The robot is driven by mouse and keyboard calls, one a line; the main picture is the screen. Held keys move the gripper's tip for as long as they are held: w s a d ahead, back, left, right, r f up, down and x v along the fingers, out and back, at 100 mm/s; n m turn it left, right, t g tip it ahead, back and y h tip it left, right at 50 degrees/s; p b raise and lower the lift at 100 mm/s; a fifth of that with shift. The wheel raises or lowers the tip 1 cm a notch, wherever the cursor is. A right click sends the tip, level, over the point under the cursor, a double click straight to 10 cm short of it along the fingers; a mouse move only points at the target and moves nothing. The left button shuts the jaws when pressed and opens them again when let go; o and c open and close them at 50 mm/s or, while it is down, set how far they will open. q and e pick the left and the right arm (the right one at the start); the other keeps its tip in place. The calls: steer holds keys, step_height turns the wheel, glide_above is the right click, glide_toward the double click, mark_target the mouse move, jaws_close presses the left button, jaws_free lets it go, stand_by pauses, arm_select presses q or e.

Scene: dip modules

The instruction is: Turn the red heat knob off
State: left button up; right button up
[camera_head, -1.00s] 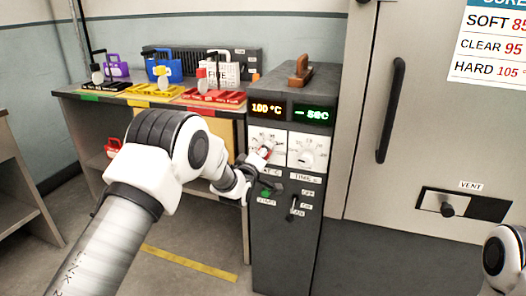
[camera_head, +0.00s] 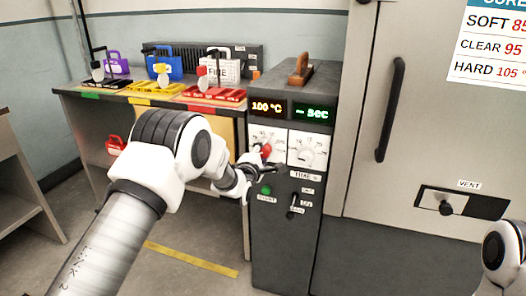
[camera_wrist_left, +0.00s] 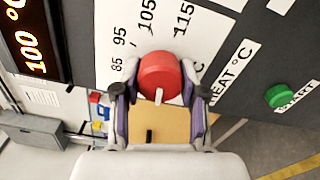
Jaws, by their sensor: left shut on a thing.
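The red heat knob (camera_head: 266,150) is on a white dial plate (camera_head: 260,134) at the upper left of the dark control panel's front. In the left wrist view the round red knob (camera_wrist_left: 160,75) sits between my left gripper's fingers (camera_wrist_left: 162,96), which are shut on its sides. Its white pointer mark points toward the gripper, away from the printed 85, 95, 105 and 115. In the head view my left gripper (camera_head: 267,160) reaches the knob from the lower left. The orange display (camera_head: 267,107) reads 100 °C. My right gripper is out of view.
The time dial (camera_head: 307,149) is just right of the heat knob. A green start button (camera_head: 266,190) and a small lever (camera_head: 294,202) are below. A wooden-handled object (camera_head: 300,68) stands on top. A workbench (camera_head: 75,92) with coloured trays is at the left.

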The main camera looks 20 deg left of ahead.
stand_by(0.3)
arm_select(q)
steer(key=o, duration=1.1)
steer(key=shift+o, duration=0.2)
steer(key=s, duration=1.2)
steer(key=shift+a, duration=0.2)
